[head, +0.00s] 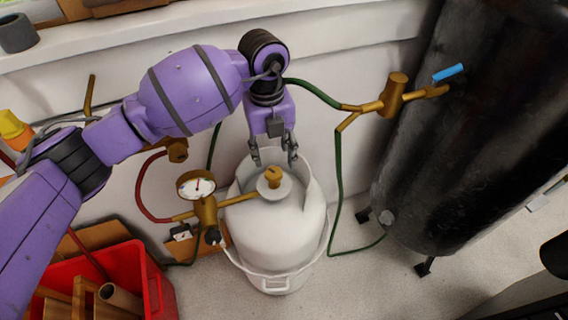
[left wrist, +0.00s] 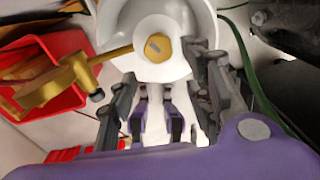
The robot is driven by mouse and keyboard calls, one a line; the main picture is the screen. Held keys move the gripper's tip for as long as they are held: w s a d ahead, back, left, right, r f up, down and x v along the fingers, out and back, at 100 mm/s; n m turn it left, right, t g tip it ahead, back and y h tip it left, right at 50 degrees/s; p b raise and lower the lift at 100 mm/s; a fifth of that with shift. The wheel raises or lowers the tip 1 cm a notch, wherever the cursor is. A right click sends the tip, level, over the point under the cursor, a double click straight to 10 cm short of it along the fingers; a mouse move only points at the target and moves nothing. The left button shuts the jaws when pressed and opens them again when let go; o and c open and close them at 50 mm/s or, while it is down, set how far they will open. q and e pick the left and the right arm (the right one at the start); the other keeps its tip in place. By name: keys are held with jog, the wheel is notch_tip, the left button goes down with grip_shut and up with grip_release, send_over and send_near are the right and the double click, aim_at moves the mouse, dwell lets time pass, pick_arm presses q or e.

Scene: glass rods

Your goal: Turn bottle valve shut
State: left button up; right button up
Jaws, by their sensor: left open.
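A white gas bottle (head: 265,232) stands upright in a pale bucket (head: 276,285) on the floor. Its brass valve (head: 272,177) sits on top, and a brass regulator with a round gauge (head: 197,185) joins it from the left. My left gripper (head: 273,156) points down, open and empty, at the valve's far side and slightly above it; I see no contact. In the left wrist view, the valve knob (left wrist: 157,47) lies just beyond the open fingers (left wrist: 172,76), nearer the upper middle. My right gripper does not show.
A red crate (head: 153,284) with wooden and tube pieces stands left of the bottle. A large black tank (head: 470,130) stands at right, with a brass fitting and blue lever (head: 448,72). Green hose (head: 337,180) runs beside the bottle.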

aim_at(271, 172)
pick_arm(q)
jog(key=shift+w+a+r, duration=0.1)
jog(key=shift+w+a, duration=0.2)
jog(key=shift+w, duration=0.15)
jog(key=shift+f, duration=0.3)
notch_tip(271, 172, down, 7)
jog(key=shift+r, duration=0.15)
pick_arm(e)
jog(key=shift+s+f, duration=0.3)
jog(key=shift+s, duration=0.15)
pick_arm(q)
jog(key=c, duration=1.1)
jog(key=shift+o, duration=0.2)
